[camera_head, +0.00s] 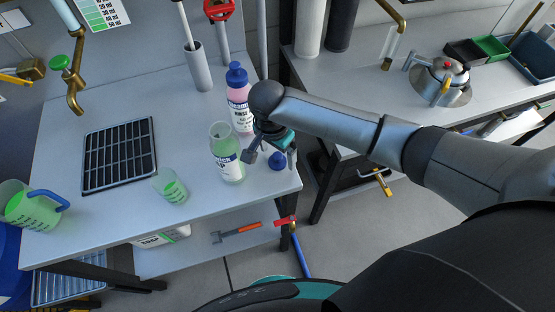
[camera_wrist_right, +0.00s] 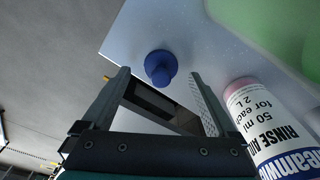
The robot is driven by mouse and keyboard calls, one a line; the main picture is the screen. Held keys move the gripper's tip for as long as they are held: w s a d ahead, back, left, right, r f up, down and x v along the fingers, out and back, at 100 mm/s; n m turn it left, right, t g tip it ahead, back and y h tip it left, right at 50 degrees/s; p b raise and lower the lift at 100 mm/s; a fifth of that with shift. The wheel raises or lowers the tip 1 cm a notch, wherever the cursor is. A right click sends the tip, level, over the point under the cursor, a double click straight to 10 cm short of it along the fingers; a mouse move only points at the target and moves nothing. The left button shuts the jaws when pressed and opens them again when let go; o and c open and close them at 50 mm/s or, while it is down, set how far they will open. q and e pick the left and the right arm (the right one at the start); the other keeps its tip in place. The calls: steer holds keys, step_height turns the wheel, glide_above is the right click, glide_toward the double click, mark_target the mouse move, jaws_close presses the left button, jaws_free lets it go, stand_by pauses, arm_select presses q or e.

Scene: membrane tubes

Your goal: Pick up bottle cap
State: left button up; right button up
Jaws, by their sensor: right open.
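The blue bottle cap (camera_head: 277,161) lies on the table near its right front corner. In the right wrist view the cap (camera_wrist_right: 160,67) shows between and beyond the two fingertips, apart from both. My right gripper (camera_head: 270,158) is open and empty, just above and beside the cap; its fingers also show in the right wrist view (camera_wrist_right: 158,90). An uncapped clear bottle with green liquid (camera_head: 227,155) stands just left of the gripper. A pink bottle (camera_head: 239,105) with a blue cap on it stands behind. My left gripper is not in view.
The table (camera_head: 110,215) also holds a black drain grid (camera_head: 119,154), a small beaker (camera_head: 171,188) and a green jug (camera_head: 30,205) with a blue handle. A grey cylinder (camera_head: 196,68) stands at the back. A hammer (camera_head: 237,232) lies on the lower shelf.

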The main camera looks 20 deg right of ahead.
steer(key=shift+f, duration=0.65)
steer(key=c, duration=1.4)
steer(key=shift+r, duration=0.1)
